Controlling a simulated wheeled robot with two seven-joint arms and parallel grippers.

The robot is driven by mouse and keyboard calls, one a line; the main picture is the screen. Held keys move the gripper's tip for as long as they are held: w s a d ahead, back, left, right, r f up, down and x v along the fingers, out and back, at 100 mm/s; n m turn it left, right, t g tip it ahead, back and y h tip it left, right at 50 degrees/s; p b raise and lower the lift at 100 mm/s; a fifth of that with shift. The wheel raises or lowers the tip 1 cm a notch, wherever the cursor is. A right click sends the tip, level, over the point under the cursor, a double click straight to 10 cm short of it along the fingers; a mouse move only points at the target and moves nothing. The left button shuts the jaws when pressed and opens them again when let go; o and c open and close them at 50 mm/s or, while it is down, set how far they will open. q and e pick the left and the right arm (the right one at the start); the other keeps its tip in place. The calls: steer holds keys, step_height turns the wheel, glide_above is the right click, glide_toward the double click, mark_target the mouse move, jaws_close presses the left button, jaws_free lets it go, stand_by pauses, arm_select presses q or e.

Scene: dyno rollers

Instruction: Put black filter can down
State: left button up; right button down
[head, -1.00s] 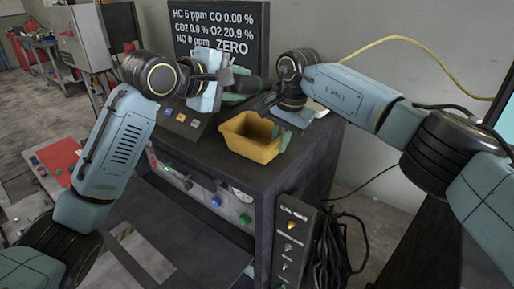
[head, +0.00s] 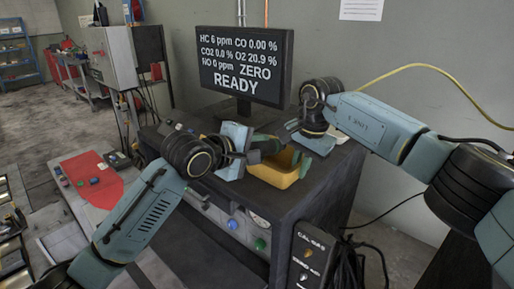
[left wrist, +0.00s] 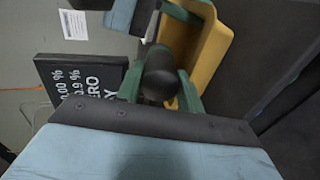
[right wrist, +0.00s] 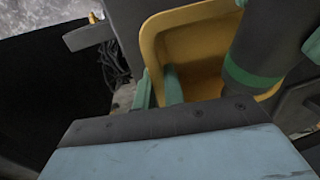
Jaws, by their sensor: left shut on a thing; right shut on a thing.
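The black filter can (left wrist: 160,72) is between the green fingers of my left gripper (left wrist: 160,90), which is shut on it. In the head view my left gripper (head: 268,146) is at the yellow bin (head: 272,174), with the can partly hidden. In the right wrist view the can (right wrist: 270,40), with a green band, stands over or in the bin (right wrist: 160,45); I cannot tell whether it touches the floor of the bin. My right gripper (right wrist: 158,88) is shut on the near wall of the yellow bin, and it also shows in the head view (head: 302,160).
The bin sits on a dark cabinet (head: 285,205) with knobs on its front. A monitor (head: 243,65) reading ZERO READY stands behind. A yellow hose (head: 420,66) runs along the wall. A red mat (head: 92,180) lies on a bench at left.

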arm_select(q)
steer(key=shift+f, duration=0.25)
steer(key=shift+f, duration=0.3)
steer(key=o, duration=0.9)
steer(key=shift+f, duration=0.1)
steer(key=shift+o, duration=0.2)
steer(key=shift+f, duration=0.1)
steer(key=shift+r, duration=0.25)
steer(key=r+v, duration=0.1)
steer(key=v, duration=1.1)
steer(key=shift+r, duration=0.1)
